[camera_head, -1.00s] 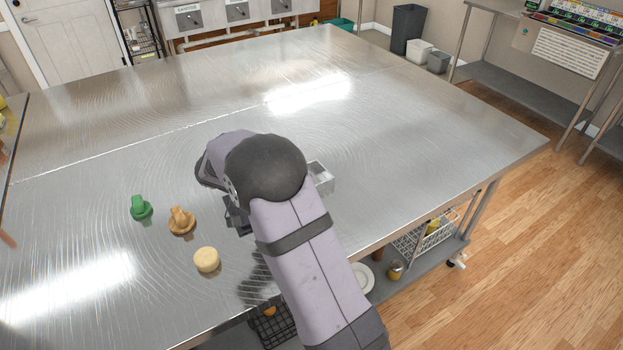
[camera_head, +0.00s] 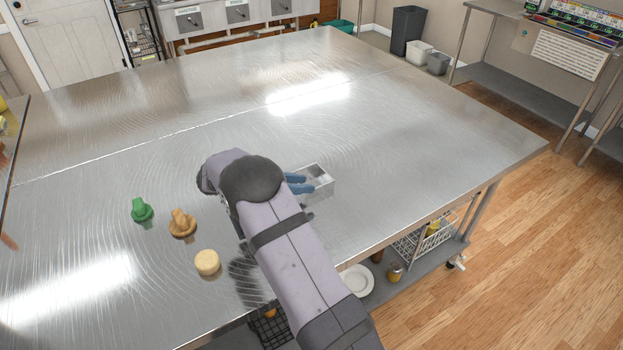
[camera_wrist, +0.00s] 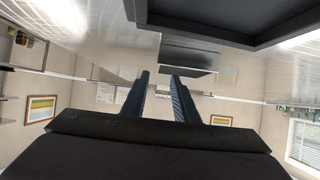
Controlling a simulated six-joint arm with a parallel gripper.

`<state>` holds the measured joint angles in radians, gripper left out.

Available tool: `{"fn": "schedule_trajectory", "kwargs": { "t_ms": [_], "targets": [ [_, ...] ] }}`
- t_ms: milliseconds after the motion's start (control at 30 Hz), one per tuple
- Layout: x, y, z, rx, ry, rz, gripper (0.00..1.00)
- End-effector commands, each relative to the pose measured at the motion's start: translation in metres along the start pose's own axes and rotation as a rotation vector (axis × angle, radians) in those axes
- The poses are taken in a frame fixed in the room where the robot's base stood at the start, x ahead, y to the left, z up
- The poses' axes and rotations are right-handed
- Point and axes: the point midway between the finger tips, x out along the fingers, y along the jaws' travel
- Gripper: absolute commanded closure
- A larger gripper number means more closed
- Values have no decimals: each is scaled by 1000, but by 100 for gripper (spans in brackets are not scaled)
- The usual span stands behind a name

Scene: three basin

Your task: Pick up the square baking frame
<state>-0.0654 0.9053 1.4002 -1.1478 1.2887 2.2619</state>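The square baking frame (camera_head: 325,190) is a small, shiny metal square with an open middle. It stands on the steel table (camera_head: 420,150), just right of my gripper (camera_head: 304,183) in the head view. My gripper's two blue fingers are apart, and their tips are at the frame's left side. In the wrist view my gripper (camera_wrist: 159,75) shows a clear gap with nothing held between the fingers. A metal wall of the frame (camera_wrist: 188,55) shows beyond the tips, offset to the right. Whether a finger touches the frame, I cannot tell.
A green knobbed piece (camera_head: 141,209), an orange-brown knobbed piece (camera_head: 182,223) and a pale yellow round piece (camera_head: 207,262) stand on the table left of my arm. The table is bare behind and right of the frame. Its right edge drops to the wooden floor.

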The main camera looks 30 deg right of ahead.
Motion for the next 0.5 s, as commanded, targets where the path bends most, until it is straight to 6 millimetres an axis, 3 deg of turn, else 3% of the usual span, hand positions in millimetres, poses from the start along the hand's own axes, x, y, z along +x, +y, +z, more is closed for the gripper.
{"fn": "schedule_trajectory", "kwargs": {
  "t_ms": [167,500],
  "targets": [
    [6,2,-2,-2,1,2,73],
    [43,6,0,-3,1,3,73]
  ]
}}
